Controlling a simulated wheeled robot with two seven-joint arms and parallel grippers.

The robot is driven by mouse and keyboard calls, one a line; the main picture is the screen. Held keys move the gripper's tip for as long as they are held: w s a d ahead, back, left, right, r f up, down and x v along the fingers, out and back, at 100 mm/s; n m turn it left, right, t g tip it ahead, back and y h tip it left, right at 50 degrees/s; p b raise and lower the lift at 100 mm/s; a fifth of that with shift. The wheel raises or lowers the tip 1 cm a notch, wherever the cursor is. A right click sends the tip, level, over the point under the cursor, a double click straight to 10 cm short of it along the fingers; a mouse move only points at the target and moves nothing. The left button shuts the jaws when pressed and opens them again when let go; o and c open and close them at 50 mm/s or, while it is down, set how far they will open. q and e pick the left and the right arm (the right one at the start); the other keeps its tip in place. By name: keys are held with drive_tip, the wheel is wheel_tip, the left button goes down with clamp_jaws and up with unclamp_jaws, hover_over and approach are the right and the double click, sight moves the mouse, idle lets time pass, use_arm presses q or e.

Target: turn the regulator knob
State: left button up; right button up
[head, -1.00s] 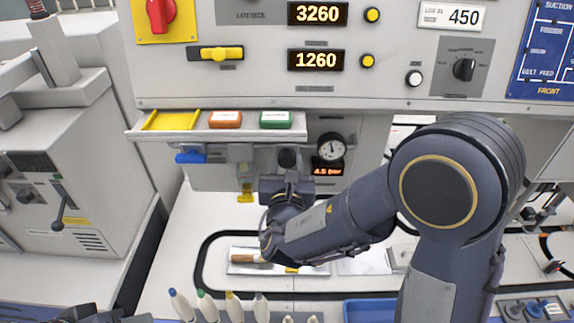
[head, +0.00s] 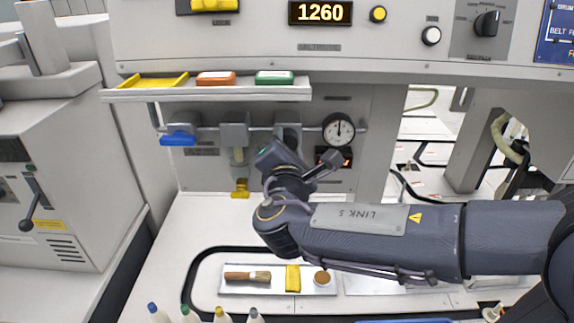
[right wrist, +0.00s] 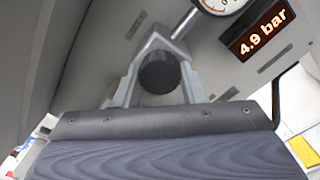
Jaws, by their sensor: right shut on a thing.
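The regulator knob (right wrist: 159,72) is a black round knob, seen end-on in the right wrist view. My right gripper (right wrist: 160,84) is shut on it, with one grey finger on each side. In the head view my right gripper (head: 285,148) is at the pipe line under the shelf, and its wrist hides most of the knob. The round white pressure gauge (head: 338,130) is just right of the knob. The pressure display (right wrist: 263,30) reads 4.9 bar in the right wrist view; my gripper partly covers it in the head view. My left gripper is out of view.
A shelf (head: 205,95) with yellow, orange and green trays overhangs the pipe. A blue-handled valve (head: 178,138) and a yellow-tipped unit (head: 240,188) are to the left. A brush (head: 247,276) and yellow cloth lie on a white tray below. Bottles stand at the front.

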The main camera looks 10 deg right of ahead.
drive_tip(key=shift+f+m+b, duration=0.1)
drive_tip(key=shift+m+b, duration=1.1)
drive_tip(key=shift+b, duration=0.4)
drive_tip(key=o, duration=1)
drive_tip(key=s, duration=0.2)
drive_tip(key=s+a, duration=0.1)
drive_tip(key=s, duration=0.2)
drive_tip(key=s+p, duration=0.1)
drive_tip(key=s, duration=0.1)
drive_tip(key=shift+s+a, duration=0.3)
drive_tip(key=shift+s, duration=0.05)
